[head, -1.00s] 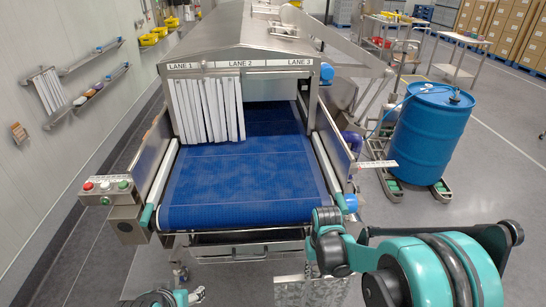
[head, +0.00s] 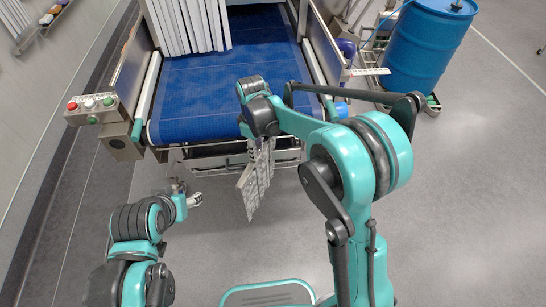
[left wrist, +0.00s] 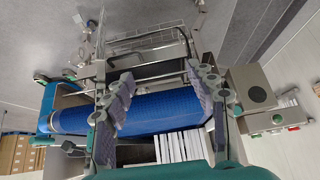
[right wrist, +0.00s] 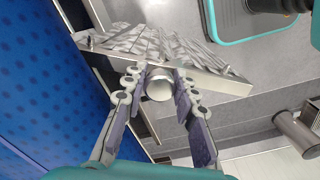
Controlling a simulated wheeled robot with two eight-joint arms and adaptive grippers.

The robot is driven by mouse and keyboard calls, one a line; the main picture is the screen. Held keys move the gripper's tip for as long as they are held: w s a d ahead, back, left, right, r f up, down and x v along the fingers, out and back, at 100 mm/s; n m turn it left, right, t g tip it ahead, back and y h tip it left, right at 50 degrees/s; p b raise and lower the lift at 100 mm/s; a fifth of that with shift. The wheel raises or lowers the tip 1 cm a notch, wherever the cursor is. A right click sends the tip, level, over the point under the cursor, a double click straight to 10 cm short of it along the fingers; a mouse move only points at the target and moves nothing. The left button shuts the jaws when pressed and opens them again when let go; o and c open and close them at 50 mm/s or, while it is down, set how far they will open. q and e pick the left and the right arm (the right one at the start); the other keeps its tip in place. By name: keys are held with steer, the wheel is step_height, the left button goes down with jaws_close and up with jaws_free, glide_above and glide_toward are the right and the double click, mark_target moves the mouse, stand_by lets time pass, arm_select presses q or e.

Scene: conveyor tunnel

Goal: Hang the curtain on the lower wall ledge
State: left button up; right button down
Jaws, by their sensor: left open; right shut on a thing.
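A grey strip curtain (head: 250,190) hangs from my right gripper (head: 258,143) in front of the conveyor's near end. In the right wrist view the fingers (right wrist: 160,82) close around a round grip on the curtain, whose bar and crumpled-looking strips (right wrist: 165,48) lie beyond them. My left gripper (head: 192,198) is low, left of the curtain, and apart from it. In the left wrist view its fingers (left wrist: 162,78) are open and empty. A wall ledge (head: 42,26) with small items shows at the upper left of the head view, away from both grippers.
The blue conveyor belt (head: 205,95) and its frame stand just ahead. A button box (head: 100,112) juts out at its left corner. White strips (head: 187,24) hang at the tunnel mouth. A blue drum (head: 428,45) stands at right. The floor (head: 470,190) at right is clear.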

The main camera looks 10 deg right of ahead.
arm_select(q)
steer(key=shift+c, duration=0.5)
arm_select(e)
steer(key=shift+w+a+r, duration=0.1)
steer(key=shift+w+a, duration=0.1)
steer(key=shift+a, duration=0.15)
steer(key=shift+a+n, duration=0.1)
steer(key=shift+n, duration=0.2)
steer(key=shift+w, duration=0.1)
steer(key=shift+r, duration=0.1)
arm_select(q)
steer(key=w+d+f+m+h, duration=0.2)
steer(key=w+d+f, duration=0.1)
steer(key=w+d, duration=0.3)
steer(key=w+d+f+m+t+h, duration=0.1)
steer(key=w+d+f+m+h, duration=0.1)
steer(key=w+d, duration=0.5)
steer(key=w+d+f+m+t+h, duration=0.1)
steer(key=w+d+f+m+h, duration=0.1)
steer(key=w+d+f, duration=0.2)
steer(key=shift+w+d+m, duration=0.4)
steer(key=shift+w+d, duration=1.15)
steer(key=shift+w, duration=0.25)
jaws_close()
steer(key=shift+s+d, duration=0.1)
arm_select(e)
steer(key=c, duration=1.1)
jaws_free()
steer(key=shift+a, duration=0.1)
